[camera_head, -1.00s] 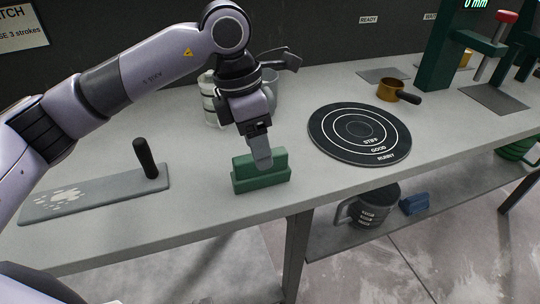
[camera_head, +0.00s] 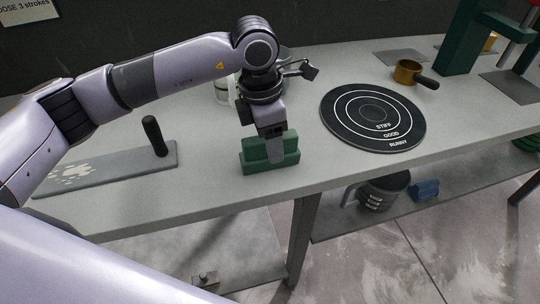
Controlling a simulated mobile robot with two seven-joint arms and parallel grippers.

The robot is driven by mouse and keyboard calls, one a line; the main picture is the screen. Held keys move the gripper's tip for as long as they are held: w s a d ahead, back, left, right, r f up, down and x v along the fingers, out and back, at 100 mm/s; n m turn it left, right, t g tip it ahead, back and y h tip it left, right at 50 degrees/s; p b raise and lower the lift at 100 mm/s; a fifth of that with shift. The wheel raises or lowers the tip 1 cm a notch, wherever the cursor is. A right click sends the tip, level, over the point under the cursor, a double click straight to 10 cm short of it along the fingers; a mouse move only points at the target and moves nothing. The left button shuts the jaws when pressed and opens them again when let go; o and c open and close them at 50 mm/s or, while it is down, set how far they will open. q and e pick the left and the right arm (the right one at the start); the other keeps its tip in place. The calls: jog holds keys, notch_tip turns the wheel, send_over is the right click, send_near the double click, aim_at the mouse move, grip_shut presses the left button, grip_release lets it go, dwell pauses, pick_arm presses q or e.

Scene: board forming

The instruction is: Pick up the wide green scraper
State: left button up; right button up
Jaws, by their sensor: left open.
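The wide green scraper (camera_head: 257,160) stands on the grey bench near its front edge, in the middle of the head view. It looks like a green block with a narrower raised upper part. My left gripper (camera_head: 274,152) points down at it, open. One fingertip shows in front of the scraper's face and covers part of it; the other finger is hidden. I cannot tell whether the fingers touch the scraper. My right gripper is not in view.
A round black target plate (camera_head: 340,128) lies to the right, with a brass pot (camera_head: 407,71) behind it. A grey board with a black upright handle (camera_head: 155,136) lies to the left. Light containers (camera_head: 224,90) stand behind my gripper. A lower shelf holds a dark jug (camera_head: 385,191) and blue block (camera_head: 425,189).

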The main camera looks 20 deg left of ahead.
pick_arm(q)
grip_shut()
jog(key=shift+r, duration=0.15)
notch_tip(320, 180, up, 20)
dwell(0.4)
jog(key=c, duration=0.7)
grip_release()
jog(key=shift+c, duration=1.2)
